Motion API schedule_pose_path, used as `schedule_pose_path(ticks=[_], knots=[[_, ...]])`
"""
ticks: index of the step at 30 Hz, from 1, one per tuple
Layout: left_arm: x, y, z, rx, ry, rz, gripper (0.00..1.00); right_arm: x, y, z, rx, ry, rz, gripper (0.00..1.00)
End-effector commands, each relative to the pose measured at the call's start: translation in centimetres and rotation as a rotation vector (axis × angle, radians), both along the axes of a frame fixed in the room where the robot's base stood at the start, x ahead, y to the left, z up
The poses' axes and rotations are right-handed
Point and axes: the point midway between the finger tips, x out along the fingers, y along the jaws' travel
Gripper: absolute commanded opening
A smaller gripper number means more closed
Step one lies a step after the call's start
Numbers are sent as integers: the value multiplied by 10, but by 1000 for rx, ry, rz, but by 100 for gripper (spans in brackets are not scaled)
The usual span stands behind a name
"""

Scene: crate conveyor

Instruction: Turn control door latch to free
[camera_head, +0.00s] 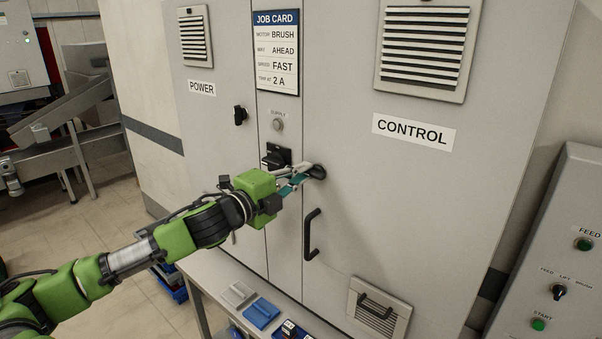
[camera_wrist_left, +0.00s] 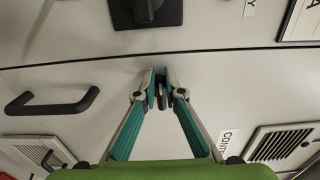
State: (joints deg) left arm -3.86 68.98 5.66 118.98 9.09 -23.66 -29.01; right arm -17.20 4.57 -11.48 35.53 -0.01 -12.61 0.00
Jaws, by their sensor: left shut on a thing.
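The control door (camera_head: 400,190) is a grey cabinet door with a "CONTROL" label. Its small black latch (camera_head: 319,172) sits near the door's left edge, above a black pull handle (camera_head: 312,234). My left gripper (camera_head: 308,173) reaches the latch from the left and is shut on it. In the left wrist view, the fingertips of the left gripper (camera_wrist_left: 161,84) pinch the dark latch (camera_wrist_left: 161,97) from both sides. The fingers partly hide the latch, so its exact angle is hard to tell. The door is flush with the cabinet. My right gripper is not in view.
A black rotary switch (camera_head: 277,156) sits just left of the latch, below the "SUPPLY" lamp (camera_head: 278,124). The power door has its own black latch (camera_head: 240,115). A bench with blue and grey blocks (camera_head: 261,313) stands below. A button panel (camera_head: 560,260) is at the right.

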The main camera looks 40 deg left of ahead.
Motion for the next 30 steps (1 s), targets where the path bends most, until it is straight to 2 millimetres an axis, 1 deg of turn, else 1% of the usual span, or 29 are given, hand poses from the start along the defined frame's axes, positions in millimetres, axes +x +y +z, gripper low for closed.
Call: schedule_pose_path(ticks=[6, 7, 8, 9, 22, 26, 30], knots=[[0, 0, -1, 0, 2, -1, 0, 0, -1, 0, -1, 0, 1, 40], [0, 0, -1, 0, 2, 0, 17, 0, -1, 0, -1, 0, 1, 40], [0, 0, -1, 0, 2, 0, 25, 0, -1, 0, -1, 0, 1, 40], [0, 0, -1, 0, 2, 0, 26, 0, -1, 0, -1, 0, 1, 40], [-3, 0, -1, 0, 1, 0, 26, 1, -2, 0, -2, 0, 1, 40], [-11, 0, -3, -2, 3, -1, 26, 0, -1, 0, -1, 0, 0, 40], [-22, 1, -3, -2, 4, -1, 26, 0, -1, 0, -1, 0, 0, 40]])
